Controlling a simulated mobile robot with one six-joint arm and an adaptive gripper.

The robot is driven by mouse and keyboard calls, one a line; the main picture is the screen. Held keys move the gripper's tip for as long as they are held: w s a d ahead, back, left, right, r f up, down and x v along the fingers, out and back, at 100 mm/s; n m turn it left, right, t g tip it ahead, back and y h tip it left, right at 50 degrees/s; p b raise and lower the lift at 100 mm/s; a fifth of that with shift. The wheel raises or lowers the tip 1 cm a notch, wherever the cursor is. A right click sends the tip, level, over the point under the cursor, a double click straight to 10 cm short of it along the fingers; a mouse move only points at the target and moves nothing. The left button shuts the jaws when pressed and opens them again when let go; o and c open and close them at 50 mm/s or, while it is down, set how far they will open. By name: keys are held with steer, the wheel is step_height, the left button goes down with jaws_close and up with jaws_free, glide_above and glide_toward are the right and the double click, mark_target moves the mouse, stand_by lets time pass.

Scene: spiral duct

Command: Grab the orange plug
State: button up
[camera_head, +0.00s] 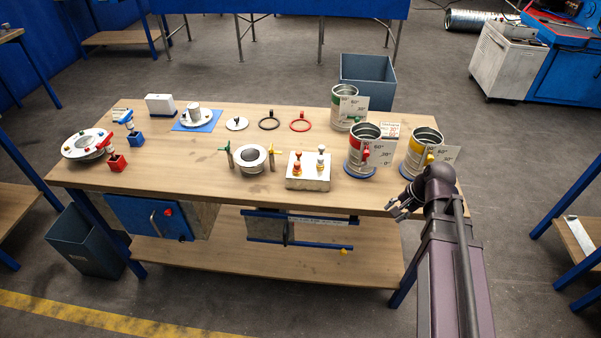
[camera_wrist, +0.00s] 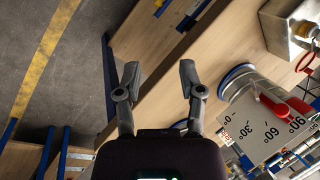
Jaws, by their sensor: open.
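A pale metal block (camera_head: 308,179) stands near the front edge of the workbench, right of its middle. Two small plugs stand upright on it. In the wrist view the block (camera_wrist: 283,25) is partly visible at the top right, with a yellowish plug (camera_wrist: 304,29) at the picture's edge. My gripper (camera_head: 396,207) is open and empty at the front edge, right of the block; the wrist view shows its fingers spread (camera_wrist: 159,76).
A can with a red lever (camera_head: 361,150) stands between my gripper and the block, farther back. A yellow-lever can (camera_head: 420,150) stands behind my arm. A round flanged part (camera_head: 251,157) stands left of the block. The bench top (camera_head: 200,165) has free room there.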

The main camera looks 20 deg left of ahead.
steer(key=w+a+r+m+y+b, duration=0.1)
steer(key=w+a+m+y+b, duration=0.2)
steer(key=a, duration=0.7)
steer(key=w+a+r+m+y+b, duration=0.2)
steer(key=w+a+m+y, duration=0.4)
steer(key=a+m, duration=0.4)
steer(key=shift+w+a+m+t+b, duration=0.2)
steer(key=shift+w+m+t+b, duration=0.1)
steer(key=shift+w+b, duration=0.3)
steer(key=shift+s+r, duration=0.1)
steer(key=b, duration=0.3)
glide_toward(297, 162)
steer(key=a+f, duration=0.2)
steer(key=a, duration=0.1)
steer(key=shift+w+a+f, duration=0.1)
steer(key=shift+w+f, duration=0.25)
steer(key=shift+f, duration=0.05)
steer(key=shift+a, duration=0.45)
steer(key=shift+a+f, duration=0.1)
steer(key=shift+r+b+x, duration=0.2)
steer(key=shift+b+x, duration=0.75)
steer(key=shift+x, duration=1.6)
steer(key=shift+s, duration=0.15)
